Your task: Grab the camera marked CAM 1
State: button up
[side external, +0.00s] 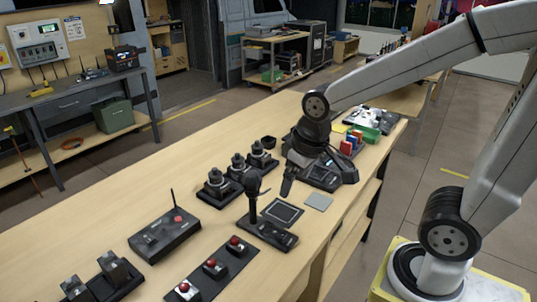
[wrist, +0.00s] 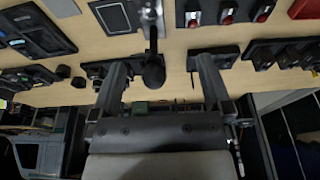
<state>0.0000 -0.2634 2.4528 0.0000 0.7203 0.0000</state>
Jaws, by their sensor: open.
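No CAM 1 marking is readable in either view, so I cannot tell which device bears it. Three black, knob-topped devices (side external: 238,168) stand in a row mid-table in the side view. More black, block-like devices (side external: 111,268) stand at the lower left there, and similar ones (wrist: 264,55) show at the right of the wrist view. My gripper (wrist: 162,67) is open and empty, its fingers apart above the table. In the wrist view a finger partly hides some black devices. In the side view my gripper is at the table's middle right, partly hidden by my wrist.
A control box with an antenna (side external: 165,233), red-button units (side external: 213,267) and a framed black pad (side external: 283,213) lie around. The table's left part (side external: 85,215) is clear.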

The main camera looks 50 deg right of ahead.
aim_at(221, 173)
jog(key=w+m+y, duration=0.2)
jog(key=w+m, duration=0.2)
jog(key=m, duration=0.1)
jog(key=w+d+r+m+t+y, duration=0.1)
jog(key=w+m+y, duration=0.1)
jog(key=w+m, duration=0.3)
jog(key=w+m+y, duration=0.2)
jog(key=w+m, duration=0.3)
jog(key=m, duration=0.1)
jog(key=shift+d+r+t+y, duration=0.3)
jog(key=shift+d+r+y, duration=0.05)
jog(key=shift+y, duration=0.05)
jog(key=w+d+m+t+y, duration=0.2)
jog(key=w+d+m+t, duration=0.5)
jog(key=w+d+m, duration=0.45)
notch_tip(221, 173, down, 15)
jog(key=shift+m+g, duration=0.3)
jog(key=shift+m, duration=0.05)
jog(key=shift+s+a+x, duration=0.1)
jog(key=shift+x, duration=1.25)
jog(key=shift+s+a+x, duration=0.1)
jog(key=shift+x, duration=1.25)
jog(key=shift+s+a+x, duration=0.1)
jog(key=shift+s+x, duration=0.05)
jog(key=shift+x, duration=1.15)
jog(key=shift+f, duration=0.15)
